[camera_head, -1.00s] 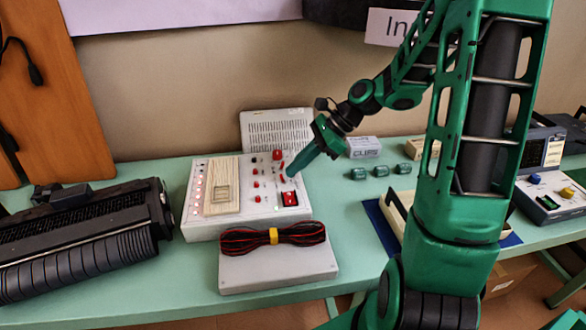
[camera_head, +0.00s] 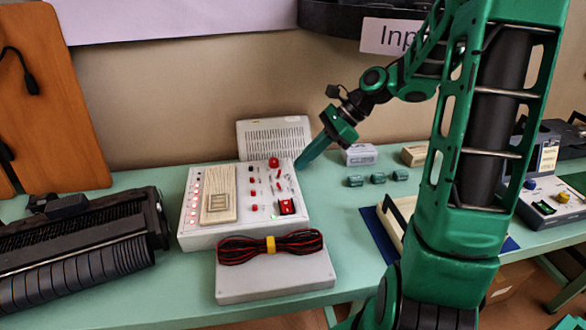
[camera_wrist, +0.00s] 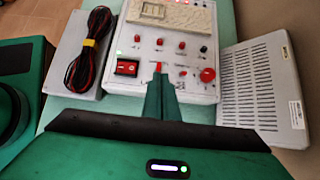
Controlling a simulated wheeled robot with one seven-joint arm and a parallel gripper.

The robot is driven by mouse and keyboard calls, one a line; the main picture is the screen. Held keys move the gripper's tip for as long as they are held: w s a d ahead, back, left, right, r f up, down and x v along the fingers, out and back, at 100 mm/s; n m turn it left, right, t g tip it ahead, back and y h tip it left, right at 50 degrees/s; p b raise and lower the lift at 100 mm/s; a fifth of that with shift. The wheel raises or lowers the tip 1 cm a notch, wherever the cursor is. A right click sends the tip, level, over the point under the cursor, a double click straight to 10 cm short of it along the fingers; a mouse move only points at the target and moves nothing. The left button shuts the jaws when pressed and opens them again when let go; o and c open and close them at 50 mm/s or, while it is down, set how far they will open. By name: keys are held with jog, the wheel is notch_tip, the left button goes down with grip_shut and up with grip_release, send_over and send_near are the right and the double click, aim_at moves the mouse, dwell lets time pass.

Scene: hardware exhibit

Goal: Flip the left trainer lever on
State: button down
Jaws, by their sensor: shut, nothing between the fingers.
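The trainer (camera_head: 205,238) is a white box with a column of red lights, red and dark knobs, and small levers on its right part. A red rocker switch (camera_head: 286,207) sits at its front right; it also shows in the wrist view (camera_wrist: 127,68). In the wrist view a small red lever (camera_wrist: 158,67) stands right of the rocker, just beyond my fingertips; I cannot tell if they touch. A large round red knob (camera_wrist: 207,75) is further right. My gripper (camera_head: 299,167) is shut and empty, at the trainer's right edge. I cannot tell the lever's on or off position.
A wooden plate (camera_head: 218,215) lies on the trainer. A grey box (camera_head: 275,280) with a red-black cable coil (camera_head: 240,247) stands in front. A vented grey case (camera_head: 272,132) stands behind. Several small green parts (camera_head: 378,178) lie to the right, and a black ribbed device (camera_head: 80,255) to the left.

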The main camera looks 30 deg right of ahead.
jog(key=shift+v, duration=1.2)
